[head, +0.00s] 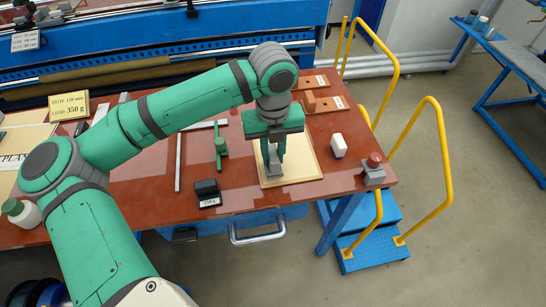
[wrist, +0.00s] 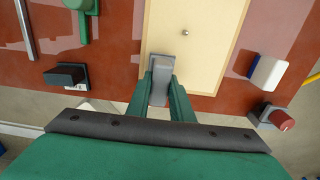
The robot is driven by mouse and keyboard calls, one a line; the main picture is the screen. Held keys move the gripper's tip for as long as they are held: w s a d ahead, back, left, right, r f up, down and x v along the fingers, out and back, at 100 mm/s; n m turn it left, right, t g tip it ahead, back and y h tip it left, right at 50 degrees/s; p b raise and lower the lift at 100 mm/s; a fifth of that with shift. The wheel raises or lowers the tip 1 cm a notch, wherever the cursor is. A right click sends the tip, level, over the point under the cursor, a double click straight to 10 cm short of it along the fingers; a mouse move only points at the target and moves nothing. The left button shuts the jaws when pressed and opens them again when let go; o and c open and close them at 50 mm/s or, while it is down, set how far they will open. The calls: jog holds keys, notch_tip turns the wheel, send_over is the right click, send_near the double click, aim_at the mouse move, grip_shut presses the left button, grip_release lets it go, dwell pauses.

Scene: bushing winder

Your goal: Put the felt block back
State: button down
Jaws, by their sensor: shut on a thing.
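My gripper (wrist: 160,88) is shut on a grey block (wrist: 159,95), low over the front part of a pale cream board (wrist: 215,30). The grey block also shows between the fingers in the head view (head: 273,160); the fingers hide part of it. It may be the felt block, but its material cannot be told. I cannot tell whether it touches the board. Two brown wooden holders with labels lie at the back right, the nearer one (head: 327,105) with an orange-brown block (head: 310,102) at its left end.
A white block with a blue side (head: 338,146) and a red button on a grey box (head: 374,165) are right of the board. A black block (head: 207,190), a green tool (head: 221,147) and a steel rule (head: 179,163) lie left. Yellow handrails (head: 442,150) stand beyond the table's right edge.

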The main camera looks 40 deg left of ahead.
aim_at(273, 153)
jog(key=shift+f, duration=0.85)
jog(key=shift+f, duration=0.15)
jog(key=c, duration=1.6)
grip_release()
jog(key=shift+o, duration=0.2)
notch_tip(273, 153, up, 12)
jog(key=shift+r, duration=0.15)
